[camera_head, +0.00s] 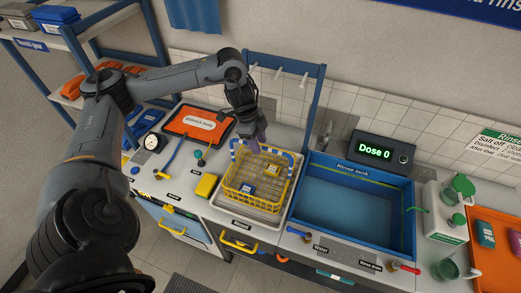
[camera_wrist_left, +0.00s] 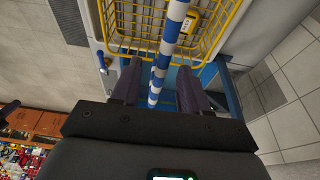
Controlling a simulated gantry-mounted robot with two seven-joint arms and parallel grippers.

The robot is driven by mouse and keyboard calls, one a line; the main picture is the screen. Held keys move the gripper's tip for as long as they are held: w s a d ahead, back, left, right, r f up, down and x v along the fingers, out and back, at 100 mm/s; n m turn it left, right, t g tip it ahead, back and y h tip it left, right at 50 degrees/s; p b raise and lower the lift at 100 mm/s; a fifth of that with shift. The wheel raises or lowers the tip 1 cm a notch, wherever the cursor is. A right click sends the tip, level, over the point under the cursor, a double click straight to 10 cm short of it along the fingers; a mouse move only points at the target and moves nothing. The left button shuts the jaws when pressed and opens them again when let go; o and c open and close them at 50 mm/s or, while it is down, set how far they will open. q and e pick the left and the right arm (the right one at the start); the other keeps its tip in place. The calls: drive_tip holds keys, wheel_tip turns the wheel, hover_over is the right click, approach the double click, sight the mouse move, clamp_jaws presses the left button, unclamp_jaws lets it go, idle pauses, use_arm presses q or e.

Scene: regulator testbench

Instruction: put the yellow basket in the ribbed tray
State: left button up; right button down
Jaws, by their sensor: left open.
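My left gripper (camera_head: 257,144) is at the back left of the basket, pointing down. In the left wrist view the striped handle (camera_wrist_left: 171,40) runs between its two open fingers (camera_wrist_left: 158,75), with no clear grip on it. My right gripper is not in view.
The blue rinse sink (camera_head: 355,205) is empty, right of the basket. A yellow sponge (camera_head: 206,185) and an orange board (camera_head: 197,122) lie to the left. A dose display (camera_head: 375,150) stands behind the sink. A dispenser bottle (camera_head: 444,210) and orange tray (camera_head: 488,216) are at right.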

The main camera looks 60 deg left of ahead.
use_arm(q)
drive_tip(key=p+v, duration=0.1)
drive_tip(key=v, duration=0.5)
drive_tip(key=shift+r+p, duration=0.1)
drive_tip(key=shift+p, duration=0.2)
drive_tip(key=shift+s+a+r+p, duration=0.15)
drive_tip(key=shift+r+p, duration=0.15)
drive_tip(key=shift+r, duration=0.2)
